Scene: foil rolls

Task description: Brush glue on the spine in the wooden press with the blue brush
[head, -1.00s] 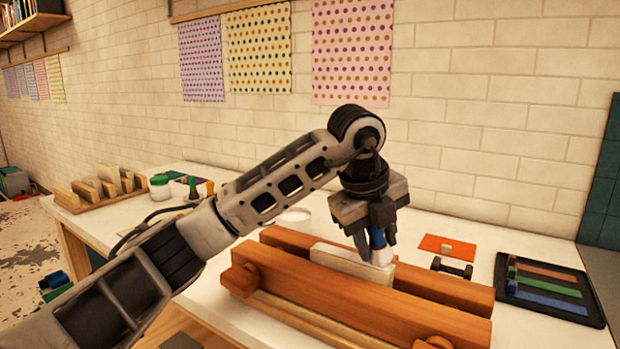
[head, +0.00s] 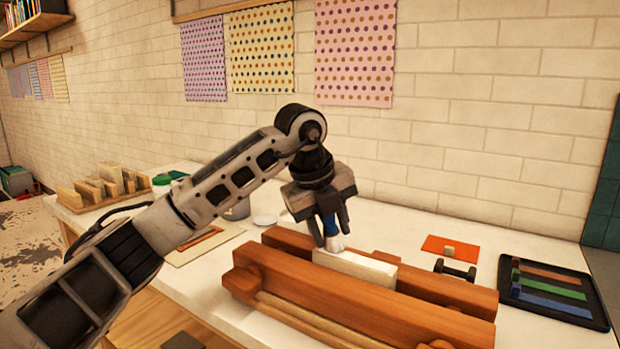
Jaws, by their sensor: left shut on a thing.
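The wooden press (head: 340,292) lies on the white table, its two long beams running from left to lower right. A white book block (head: 362,268) stands between the beams with its spine facing up. My left gripper (head: 330,232) is shut on the blue brush (head: 330,225) and holds it upright over the left end of the spine. The pale bristles (head: 336,242) point down and appear to touch the spine there; exact contact is hard to tell. My right gripper is not in view.
A black tray with coloured strips (head: 552,291) lies at the right. A small dumbbell-shaped weight (head: 455,270) and an orange card (head: 449,247) lie behind the press. A wooden rack of blocks (head: 105,188) stands at the far left. A tan board (head: 196,246) lies left of the press.

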